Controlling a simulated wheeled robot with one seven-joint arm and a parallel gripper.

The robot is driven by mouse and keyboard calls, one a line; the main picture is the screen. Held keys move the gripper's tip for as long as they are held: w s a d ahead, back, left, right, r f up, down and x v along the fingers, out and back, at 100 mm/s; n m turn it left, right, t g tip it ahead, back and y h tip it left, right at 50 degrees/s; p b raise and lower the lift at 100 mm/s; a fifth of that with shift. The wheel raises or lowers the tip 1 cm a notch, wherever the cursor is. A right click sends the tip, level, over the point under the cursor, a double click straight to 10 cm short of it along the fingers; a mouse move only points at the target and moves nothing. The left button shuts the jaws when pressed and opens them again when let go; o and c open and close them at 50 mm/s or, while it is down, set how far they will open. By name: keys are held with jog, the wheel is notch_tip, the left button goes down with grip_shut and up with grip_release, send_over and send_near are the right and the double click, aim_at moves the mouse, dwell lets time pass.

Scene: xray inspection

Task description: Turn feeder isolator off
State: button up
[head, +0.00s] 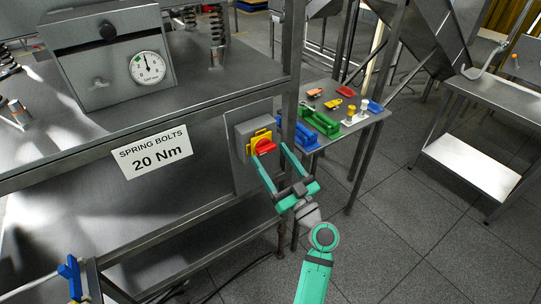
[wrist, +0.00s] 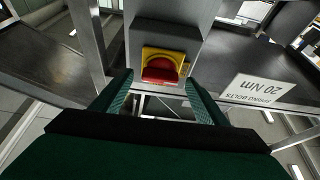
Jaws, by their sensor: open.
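The feeder isolator is a grey box (head: 241,130) on the side of the metal bench frame. It has a yellow plate (head: 256,138) and a red rotary handle (head: 265,147). In the wrist view the red handle (wrist: 161,69) sits ahead on its yellow plate (wrist: 176,55), between and beyond my fingertips. My gripper (head: 272,165) is green, open and empty, with one finger on each side of the handle's line. I cannot tell whether a finger touches the handle. The handle's exact turn angle is hard to read.
A sign reading "SPRING BOLTS 20 Nm" (head: 153,151) hangs left of the isolator. A gauge box (head: 107,55) stands on the bench above. A side table (head: 372,121) with coloured lockout devices stands behind on the right. A metal post (head: 290,75) rises close beside the isolator. Open floor lies to the right.

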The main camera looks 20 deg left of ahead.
jog(key=v, duration=0.9)
jog(key=shift+f, duration=0.2)
jog(key=shift+d, duration=0.1)
